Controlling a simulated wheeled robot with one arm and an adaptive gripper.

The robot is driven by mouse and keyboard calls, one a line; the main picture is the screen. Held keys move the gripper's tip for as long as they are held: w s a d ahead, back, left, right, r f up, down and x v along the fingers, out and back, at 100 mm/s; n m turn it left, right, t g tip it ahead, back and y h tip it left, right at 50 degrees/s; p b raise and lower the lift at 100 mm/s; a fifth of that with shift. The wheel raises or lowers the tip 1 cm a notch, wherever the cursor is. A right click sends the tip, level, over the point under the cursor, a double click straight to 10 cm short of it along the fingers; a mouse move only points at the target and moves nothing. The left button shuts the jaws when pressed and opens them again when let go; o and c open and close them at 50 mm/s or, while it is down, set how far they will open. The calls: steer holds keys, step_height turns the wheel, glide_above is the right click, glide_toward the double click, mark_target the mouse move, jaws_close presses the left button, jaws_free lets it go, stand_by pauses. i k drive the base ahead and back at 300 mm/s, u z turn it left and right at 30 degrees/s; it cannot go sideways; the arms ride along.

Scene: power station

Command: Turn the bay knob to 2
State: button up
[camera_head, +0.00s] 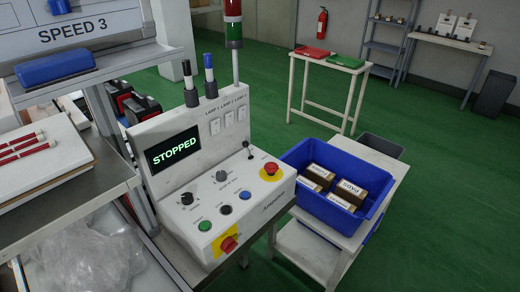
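A grey control panel (176,222) with a sloped front stands in the middle, its screen (174,151) reading "STOPPED". Two dark rotary knobs sit on the sloped face: a left knob (187,198) and an upper-middle knob (221,176). Their small labels are too blurred to read, so I cannot tell which is the bay knob or where either points. Nearby are a green button (204,225), a black button (225,210), a blue button (245,195), a red mushroom button (271,169), a red-yellow switch (228,244) and a small lever (249,151). My gripper is not in view.
A blue bin (300,207) of boxes stands on a white cart right of the panel. A signal tower (234,40) rises behind the panel. Green floor (440,200) is open at right.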

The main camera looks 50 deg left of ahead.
mark_target(221, 176)
steer(key=i, duration=1.45)
steer(key=u, duration=3.9)
steer(key=i, duration=0.5)
